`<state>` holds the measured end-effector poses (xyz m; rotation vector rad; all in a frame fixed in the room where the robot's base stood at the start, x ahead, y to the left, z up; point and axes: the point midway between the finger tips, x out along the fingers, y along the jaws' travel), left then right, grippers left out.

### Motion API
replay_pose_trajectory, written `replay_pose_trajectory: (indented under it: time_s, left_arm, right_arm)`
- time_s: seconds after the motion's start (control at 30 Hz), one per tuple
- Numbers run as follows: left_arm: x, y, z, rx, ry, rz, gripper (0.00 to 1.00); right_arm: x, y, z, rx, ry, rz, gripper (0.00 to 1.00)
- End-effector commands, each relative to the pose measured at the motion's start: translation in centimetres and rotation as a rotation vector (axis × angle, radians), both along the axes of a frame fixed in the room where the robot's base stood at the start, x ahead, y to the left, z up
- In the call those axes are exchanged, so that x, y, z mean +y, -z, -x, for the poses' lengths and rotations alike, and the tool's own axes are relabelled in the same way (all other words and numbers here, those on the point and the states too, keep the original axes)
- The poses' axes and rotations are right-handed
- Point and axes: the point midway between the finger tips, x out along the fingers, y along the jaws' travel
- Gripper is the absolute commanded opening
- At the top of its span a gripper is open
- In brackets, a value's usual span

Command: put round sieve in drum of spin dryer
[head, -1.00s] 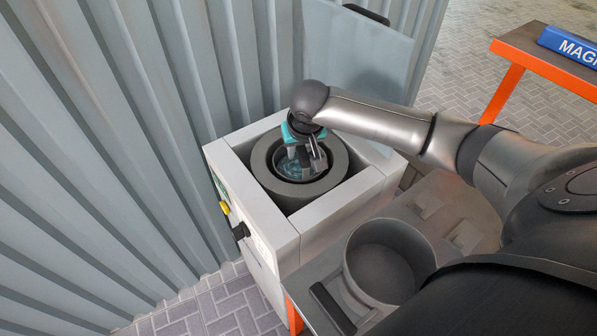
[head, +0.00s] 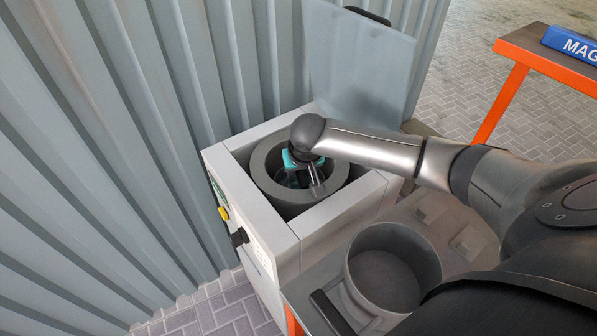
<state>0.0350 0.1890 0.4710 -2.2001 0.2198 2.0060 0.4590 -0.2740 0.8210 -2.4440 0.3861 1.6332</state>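The spin dryer (head: 268,222) is a light grey box with its lid up. Its drum (head: 268,182) is a thick dark grey ring, open at the top. My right gripper (head: 316,186), with teal parts, reaches down into the drum's mouth. Its fingers are mostly hidden, so I cannot tell whether they are open or shut. A pale bluish patch shows deep in the drum beside the gripper. It may be the round sieve, but too little shows to be sure. My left gripper is not in view.
The raised lid (head: 357,58) stands behind the dryer, near a corrugated wall (head: 90,150). A round grey container (head: 393,262) sits on the surface in front. An orange-edged table (head: 545,62) with a blue sign (head: 572,43) is at the far right.

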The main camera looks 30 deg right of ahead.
Motion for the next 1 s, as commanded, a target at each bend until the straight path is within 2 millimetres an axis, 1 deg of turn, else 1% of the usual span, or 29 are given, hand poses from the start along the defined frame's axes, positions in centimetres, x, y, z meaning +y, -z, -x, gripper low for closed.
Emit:
replay_pose_trajectory:
  time_s: [0.03,0.17,0.2,0.43,0.53,0.67,1.0]
  left_arm:
    - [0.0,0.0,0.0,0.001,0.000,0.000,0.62]
    - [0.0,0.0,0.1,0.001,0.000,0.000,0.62]
    - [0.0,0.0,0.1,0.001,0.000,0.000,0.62]
    - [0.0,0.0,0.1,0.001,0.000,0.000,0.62]
    - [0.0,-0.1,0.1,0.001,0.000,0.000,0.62]
    - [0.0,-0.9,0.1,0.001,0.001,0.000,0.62]
    - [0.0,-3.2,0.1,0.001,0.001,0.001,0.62]
  right_arm:
    - [0.0,0.0,0.0,0.000,0.000,0.000,0.41]
    - [0.0,0.0,0.0,0.000,0.000,0.000,0.55]
    - [0.0,0.0,0.0,0.000,0.000,0.000,0.57]
    - [0.0,-0.1,0.0,-0.001,0.000,0.000,0.57]
    - [0.0,-0.6,0.1,-0.001,0.000,0.000,0.57]
    - [0.2,-2.3,0.7,-0.001,-0.001,0.000,0.57]
    - [1.0,-8.6,3.1,-0.002,0.000,0.000,0.57]
